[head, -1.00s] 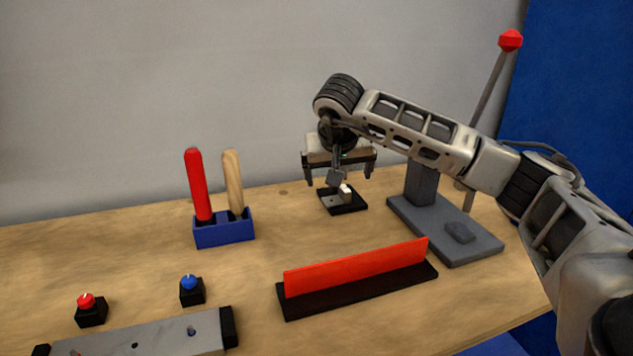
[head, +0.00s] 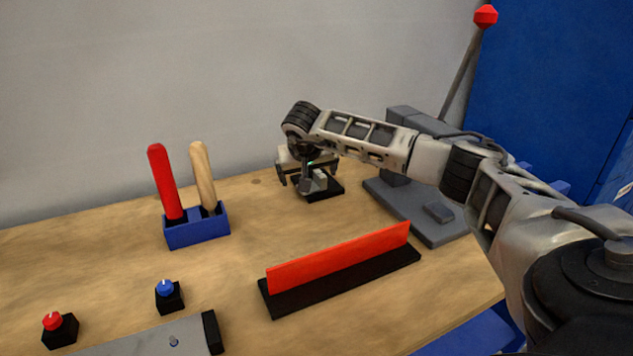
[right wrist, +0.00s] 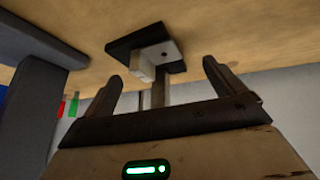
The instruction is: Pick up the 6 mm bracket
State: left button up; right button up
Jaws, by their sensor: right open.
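The bracket (head: 320,177) is a small light-grey piece on a black base (head: 334,189) near the back of the table. In the right wrist view the bracket (right wrist: 158,54) shows a pale plate with a dark hole and a raised block, on its black base (right wrist: 122,44). My right gripper (head: 308,180) is low over the bracket and partly covers it in the head view. In the right wrist view the fingers of my right gripper (right wrist: 163,74) are apart, with the bracket ahead between them; I see no contact. My left gripper is out of view.
A grey press-like stand (head: 425,212) with a red-knobbed lever is close on the right, under my arm. A red upright strip (head: 340,257) on a black base lies in front. A blue holder (head: 197,228) with two handles stands left. Red and blue knobs sit front left.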

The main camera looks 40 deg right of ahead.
aim_at(312, 188)
jog(key=x, duration=0.4)
jog(key=shift+d+f, duration=0.15)
jog(key=shift+d, duration=0.2)
jog(key=shift+s, duration=0.1)
jog(key=c, duration=1.2)
